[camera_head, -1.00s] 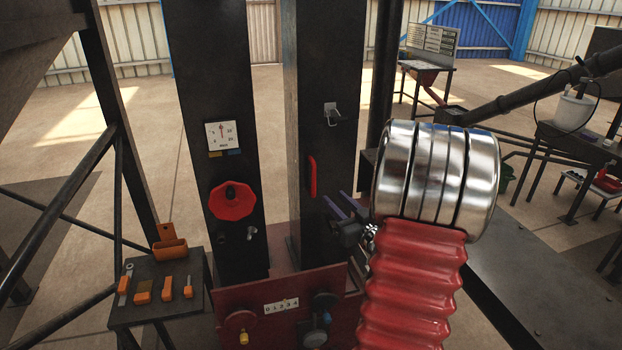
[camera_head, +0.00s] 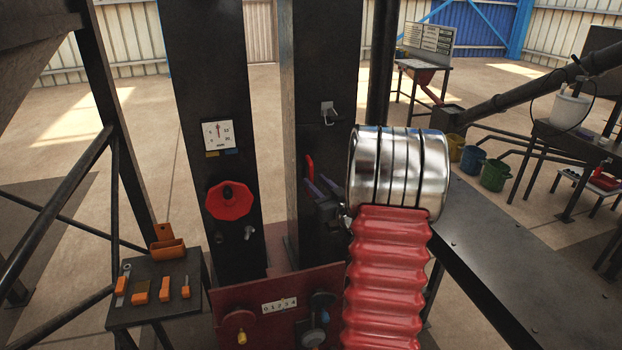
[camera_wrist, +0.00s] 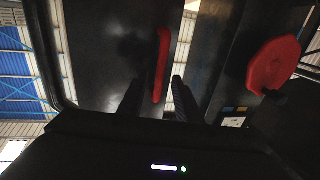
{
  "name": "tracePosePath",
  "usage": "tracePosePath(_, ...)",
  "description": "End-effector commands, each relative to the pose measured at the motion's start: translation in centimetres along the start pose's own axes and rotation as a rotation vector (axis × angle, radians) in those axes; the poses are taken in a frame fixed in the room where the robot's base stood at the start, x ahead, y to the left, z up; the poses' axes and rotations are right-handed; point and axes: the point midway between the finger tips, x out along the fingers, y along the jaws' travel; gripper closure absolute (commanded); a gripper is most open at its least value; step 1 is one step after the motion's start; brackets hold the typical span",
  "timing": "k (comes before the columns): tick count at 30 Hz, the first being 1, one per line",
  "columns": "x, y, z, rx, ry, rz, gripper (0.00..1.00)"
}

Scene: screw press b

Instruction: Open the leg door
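The leg door is on the right-hand black leg (camera_head: 325,70); I cannot make out its seams. Its red upright handle (camera_head: 309,168) sits on the leg's face, partly behind my fingers. My gripper (camera_head: 316,186) is at the handle's lower part in the head view. In the wrist view, my gripper (camera_wrist: 158,82) is open, with one dark finger on each side of the red handle (camera_wrist: 162,60). A gap shows beside the handle, and I cannot tell whether either finger touches it. A grey metal latch or hook (camera_head: 328,112) is on the leg above the handle.
The left black leg (camera_head: 215,80) carries a gauge (camera_head: 218,134) and a red octagonal knob (camera_head: 230,200). A red panel (camera_head: 285,290) with dials stands low in front. A small table (camera_head: 150,310) with orange-handled tools is at left.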

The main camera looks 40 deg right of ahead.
Motion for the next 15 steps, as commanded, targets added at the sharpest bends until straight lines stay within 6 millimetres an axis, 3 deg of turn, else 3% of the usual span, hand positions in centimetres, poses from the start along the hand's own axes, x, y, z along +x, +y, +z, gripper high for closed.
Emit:
tracePosePath(6,3.0,-0.1,0.0,-0.001,0.001,-0.002,0.69)
tracePosePath(15,4.0,0.0,0.0,0.0,0.001,0.001,0.69)
